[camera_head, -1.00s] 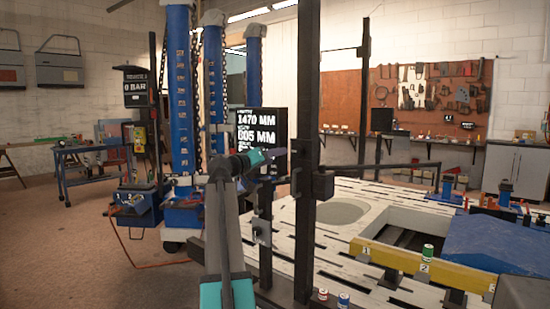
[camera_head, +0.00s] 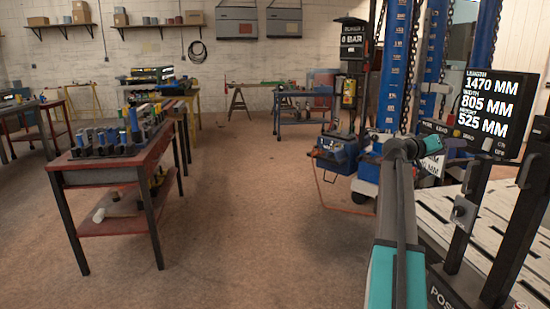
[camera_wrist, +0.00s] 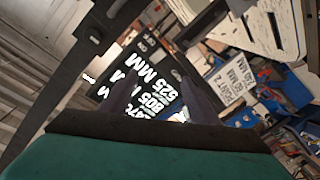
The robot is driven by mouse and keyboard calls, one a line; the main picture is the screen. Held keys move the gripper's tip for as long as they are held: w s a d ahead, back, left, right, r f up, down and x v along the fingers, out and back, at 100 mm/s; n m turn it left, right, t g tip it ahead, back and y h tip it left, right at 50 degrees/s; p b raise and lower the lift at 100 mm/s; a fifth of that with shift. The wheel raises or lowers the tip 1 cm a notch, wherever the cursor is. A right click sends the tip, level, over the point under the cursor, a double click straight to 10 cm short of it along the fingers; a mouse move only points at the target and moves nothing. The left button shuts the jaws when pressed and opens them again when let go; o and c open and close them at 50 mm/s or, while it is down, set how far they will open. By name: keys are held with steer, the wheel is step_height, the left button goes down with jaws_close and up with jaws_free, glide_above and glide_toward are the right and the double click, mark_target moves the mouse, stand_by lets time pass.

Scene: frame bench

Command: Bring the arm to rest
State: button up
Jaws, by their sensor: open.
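My arm (camera_head: 396,215) rises from the bottom right of the head view, grey with teal parts. It is raised and bent at the top. My gripper (camera_head: 447,158) is small there, pointing right, in front of the blue columns and near the measurement display (camera_head: 486,112). In the wrist view my gripper (camera_wrist: 161,98) shows two dark fingers spread apart, with nothing between them. The display (camera_wrist: 152,88) shows tilted behind the fingers. No touch between gripper and display can be made out.
A red-brown tool cart (camera_head: 105,177) with several tools stands at left. A blue cart (camera_head: 303,105) is farther back. A dark post (camera_head: 519,235) and a white slotted bench (camera_head: 490,205) are close at right. The floor (camera_head: 255,220) in the middle is clear.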

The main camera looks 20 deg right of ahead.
steer(key=w+a+f+n+t+y+p, duration=0.2)
steer(key=w+a+f, duration=0.6)
steer(key=f, duration=0.4)
steer(key=w+a+f+n+t+y+p, duration=0.1)
steer(key=w+a+f+n+t+p, duration=0.1)
steer(key=w+a+f, duration=0.8)
steer(key=s+a+f+n+y+p, duration=0.1)
steer(key=a+f+n+y+p, duration=0.1)
steer(key=a+f, duration=0.85)
steer(key=s+a+f+n+y+p, duration=0.1)
steer(key=a+f+n+y+p, duration=0.1)
steer(key=a+f, duration=0.9)
steer(key=s+a+f+n+g+y+p, duration=0.1)
steer(key=s+a+f+y+p, duration=0.1)
steer(key=s+a+f, duration=0.65)
steer(key=s+a+f+n+g+y+p, duration=0.1)
steer(key=s+a+f+g+y+p, duration=0.1)
steer(key=s+a+f, duration=0.6)
steer(key=s+a+f+g+y, duration=0.2)
steer(key=s+a+f+y, duration=0.1)
steer(key=s+a, duration=0.6)
steer(key=s+a+f+n+g+y+p, duration=0.1)
steer(key=s+a+f+g+y, duration=0.1)
steer(key=s+a, duration=0.7)
steer(key=s+f+y, duration=0.1)
steer(key=s+f, duration=0.1)
steer(key=s, duration=0.3)
steer(key=shift+a+f+g, duration=0.25)
steer(key=shift+a+g, duration=0.05)
steer(key=shift+a, duration=0.1)
